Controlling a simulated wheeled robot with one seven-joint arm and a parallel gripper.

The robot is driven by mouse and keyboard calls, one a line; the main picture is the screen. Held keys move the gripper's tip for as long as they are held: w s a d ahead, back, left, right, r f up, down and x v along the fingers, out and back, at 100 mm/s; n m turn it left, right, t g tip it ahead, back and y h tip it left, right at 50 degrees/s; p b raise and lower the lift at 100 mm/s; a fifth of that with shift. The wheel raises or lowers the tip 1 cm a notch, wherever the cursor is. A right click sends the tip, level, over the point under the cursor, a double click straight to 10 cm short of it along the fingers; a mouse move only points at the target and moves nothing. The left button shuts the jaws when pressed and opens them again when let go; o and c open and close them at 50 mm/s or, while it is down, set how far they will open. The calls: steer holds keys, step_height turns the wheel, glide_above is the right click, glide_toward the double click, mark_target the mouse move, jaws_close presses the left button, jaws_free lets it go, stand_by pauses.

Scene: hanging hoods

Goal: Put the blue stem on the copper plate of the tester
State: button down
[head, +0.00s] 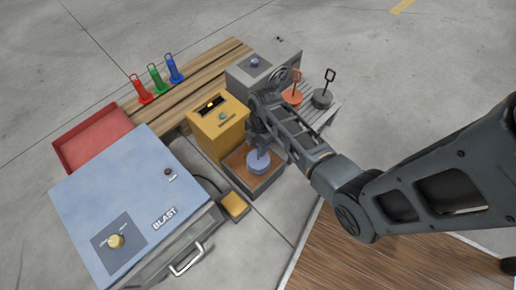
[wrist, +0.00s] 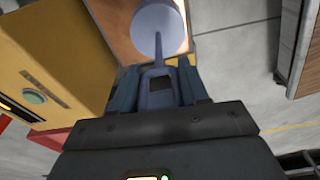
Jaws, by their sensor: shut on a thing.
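The blue stem (head: 258,162) is pale blue-grey, with a round disc base and a looped handle. My gripper (head: 257,143) is shut on its handle. The wrist view also shows the stem's disc (wrist: 158,29) and the handle between the fingers (wrist: 158,90). The tester (head: 217,124) is a yellow box with a green button and a dark display. Its copper plate (head: 238,161) lies at its foot, and the disc is over it. I cannot tell whether the disc touches the plate. My gripper hides part of the plate.
A grey box (head: 262,68) stands behind my arm. A blue BLAST cabinet (head: 130,205), a red tray (head: 92,137) and a yellow pedal (head: 234,205) are at the left and front.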

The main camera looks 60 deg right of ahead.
steer(key=shift+f, duration=0.95)
steer(key=shift+f+b, duration=0.2)
steer(key=shift+b, duration=0.15)
steer(key=c, duration=0.6)
jaws_free()
steer(key=shift+o, duration=0.2)
step_height(320, 180, up, 12)
steer(key=d+p, duration=0.1)
steer(key=p, duration=0.4)
steer(key=shift+s+d+r, duration=0.15)
steer(key=shift+s+d, duration=0.05)
steer(key=shift+s, duration=0.05)
